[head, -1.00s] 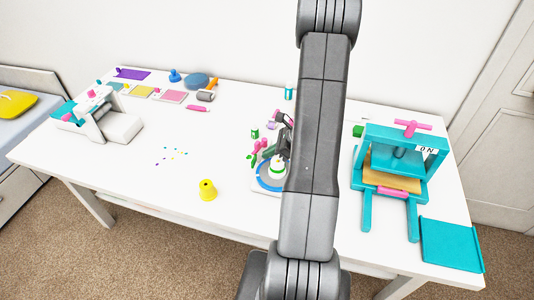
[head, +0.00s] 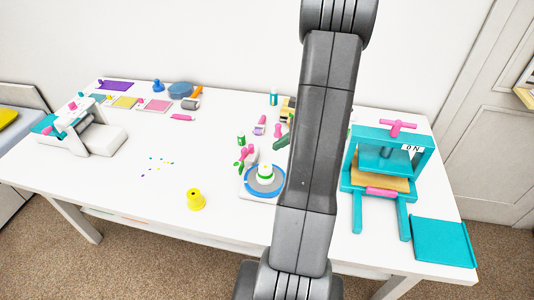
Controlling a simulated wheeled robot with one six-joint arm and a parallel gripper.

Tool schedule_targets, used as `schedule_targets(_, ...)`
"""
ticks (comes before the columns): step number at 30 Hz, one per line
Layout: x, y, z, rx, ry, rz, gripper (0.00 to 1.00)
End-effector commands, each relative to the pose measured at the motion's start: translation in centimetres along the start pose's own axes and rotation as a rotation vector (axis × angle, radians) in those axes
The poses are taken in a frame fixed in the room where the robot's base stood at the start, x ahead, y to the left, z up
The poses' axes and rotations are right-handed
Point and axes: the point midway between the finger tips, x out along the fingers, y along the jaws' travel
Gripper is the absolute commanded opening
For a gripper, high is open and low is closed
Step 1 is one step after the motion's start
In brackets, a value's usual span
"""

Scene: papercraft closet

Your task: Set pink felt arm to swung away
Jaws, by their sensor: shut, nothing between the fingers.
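A small device with a round blue turntable (head: 251,189) on a white base stands near the front middle of the table, just left of my arm. A white and green piece (head: 265,174) sits on the turntable. A pink part with green ends (head: 246,155) rises at the turntable's back left; it looks like the pink felt arm, but its exact angle is too small to tell. My arm hides what lies to the right of the turntable. My gripper is hidden behind my arm, and I cannot make out its fingers.
A teal press (head: 388,165) stands right of my arm, with a teal tray (head: 443,242) at the table's front right. A white machine (head: 88,133) is at far left. The table's middle left is mostly clear.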

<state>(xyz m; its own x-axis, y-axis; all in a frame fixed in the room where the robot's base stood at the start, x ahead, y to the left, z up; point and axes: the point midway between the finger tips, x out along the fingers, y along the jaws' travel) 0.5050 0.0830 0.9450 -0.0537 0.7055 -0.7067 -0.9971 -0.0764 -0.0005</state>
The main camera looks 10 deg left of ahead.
Motion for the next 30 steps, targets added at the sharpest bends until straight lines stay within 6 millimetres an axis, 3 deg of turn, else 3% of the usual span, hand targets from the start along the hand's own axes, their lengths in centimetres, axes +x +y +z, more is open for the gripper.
schedule_targets(3, -1.9, 0.0, -0.1, -0.001, 0.001, -0.002, 0.0)
schedule_targets(7, -3.1, 0.0, 0.0, 0.0, 0.0, 0.0, 0.0)
schedule_targets(19, -3.5, 0.0, 0.0, 0.0, 0.0, 0.001, 0.0)
schedule_targets(25, -2.4, 0.1, 0.1, 0.0, -0.001, 0.005, 0.0)
schedule_targets(30, 0.4, 0.1, 0.1, 0.001, -0.001, 0.006, 0.0)
